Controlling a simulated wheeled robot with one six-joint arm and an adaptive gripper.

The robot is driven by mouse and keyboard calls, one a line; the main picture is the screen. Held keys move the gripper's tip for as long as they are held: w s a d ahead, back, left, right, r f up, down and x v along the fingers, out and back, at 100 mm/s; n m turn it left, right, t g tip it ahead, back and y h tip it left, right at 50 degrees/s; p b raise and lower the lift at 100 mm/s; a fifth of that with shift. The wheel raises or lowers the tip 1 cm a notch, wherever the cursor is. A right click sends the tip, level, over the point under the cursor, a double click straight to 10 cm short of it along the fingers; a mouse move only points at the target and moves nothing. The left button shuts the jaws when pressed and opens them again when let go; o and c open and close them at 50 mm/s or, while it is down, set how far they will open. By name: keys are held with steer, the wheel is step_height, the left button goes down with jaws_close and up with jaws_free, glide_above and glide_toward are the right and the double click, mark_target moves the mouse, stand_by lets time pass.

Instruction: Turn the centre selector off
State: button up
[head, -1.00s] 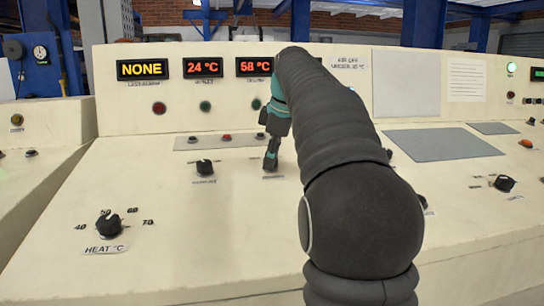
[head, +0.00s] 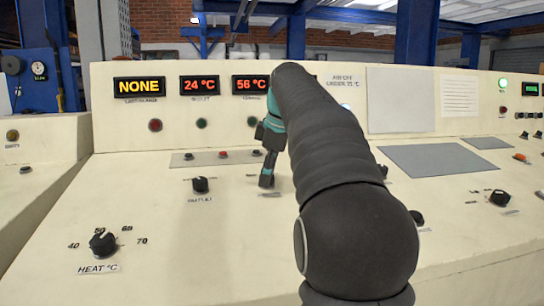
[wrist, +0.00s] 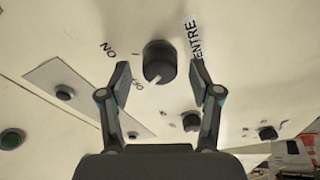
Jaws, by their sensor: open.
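The centre selector (wrist: 159,60) is a round black knob on the cream panel, seen in the wrist view with its label reading CENTRE beside it. An ON mark is at its upper left and a partly hidden, hard-to-read mark is below it. A pale pointer line on the knob faces down, near that lower mark. My gripper (wrist: 161,73) is open, with one finger on each side of the knob; I cannot tell whether either touches it. In the head view my gripper (head: 267,172) points down at the panel, and the knob is hidden there.
The outlet knob (head: 200,185) is left of my gripper, and the heat knob (head: 103,243) is nearer at the left. A plate with small buttons (head: 190,160) lies behind. A dark knob (head: 499,198) is at the right. My arm hides part of the panel.

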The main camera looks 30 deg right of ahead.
steer(key=v, duration=1.1)
steer(key=shift+r, duration=0.2)
